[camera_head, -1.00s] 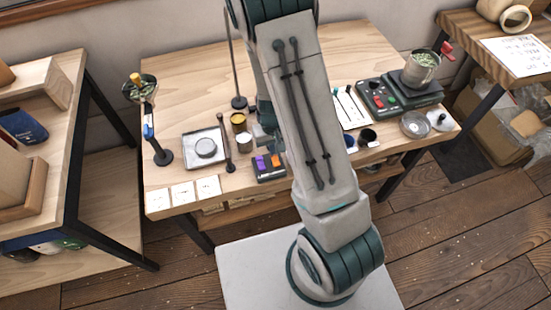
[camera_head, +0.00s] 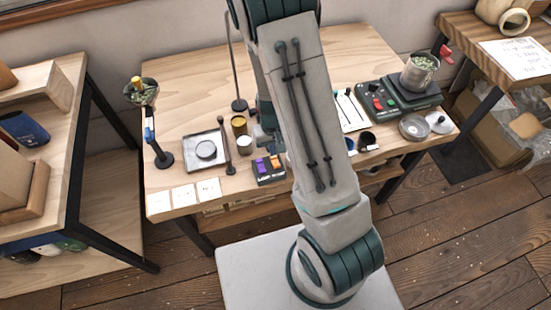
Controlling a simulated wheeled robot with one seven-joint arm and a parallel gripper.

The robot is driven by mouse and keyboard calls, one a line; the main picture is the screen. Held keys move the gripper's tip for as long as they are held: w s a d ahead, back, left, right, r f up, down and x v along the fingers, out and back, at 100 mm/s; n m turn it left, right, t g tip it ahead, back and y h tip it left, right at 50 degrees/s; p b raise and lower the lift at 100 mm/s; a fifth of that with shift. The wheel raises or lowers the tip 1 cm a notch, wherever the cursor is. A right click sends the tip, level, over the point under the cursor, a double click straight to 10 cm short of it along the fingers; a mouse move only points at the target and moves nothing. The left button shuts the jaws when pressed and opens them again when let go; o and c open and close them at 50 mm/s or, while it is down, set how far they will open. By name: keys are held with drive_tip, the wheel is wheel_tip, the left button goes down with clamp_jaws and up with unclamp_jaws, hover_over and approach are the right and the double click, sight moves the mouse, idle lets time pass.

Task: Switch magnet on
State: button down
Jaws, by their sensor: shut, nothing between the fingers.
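A small dark box (camera_head: 270,178) with a purple and an orange rocker on top sits at the front edge of the middle table. A larger dark unit (camera_head: 405,98) with red and green buttons is at the right end, with a cup of green beans (camera_head: 419,72) on its plate. I cannot read which control is marked for the magnet. My gripper (camera_head: 262,138) is low over the table behind the box, partly hidden by my own arm. It is shut and holds nothing. I cannot tell whether it touches anything.
White cards (camera_head: 183,195) lie along the front left edge. The table's back left is clear.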

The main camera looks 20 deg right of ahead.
wheel_tip(320, 180, up, 5)
drive_tip(key=p, duration=0.3)
idle(0.6)
wheel_tip(320, 180, up, 17)
drive_tip(key=t+y, duration=0.1)
drive_tip(key=t, duration=0.1)
hover_over(274, 158)
drive_tip(key=s+a, duration=0.2)
drive_tip(key=s, duration=0.1)
drive_tip(key=s+d+r+t+h, duration=0.1)
drive_tip(key=s+d+r, duration=0.1)
drive_tip(key=s+r, duration=0.8)
drive_tip(key=shift+s+r+t, duration=0.4)
drive_tip(key=shift+s, duration=0.15)
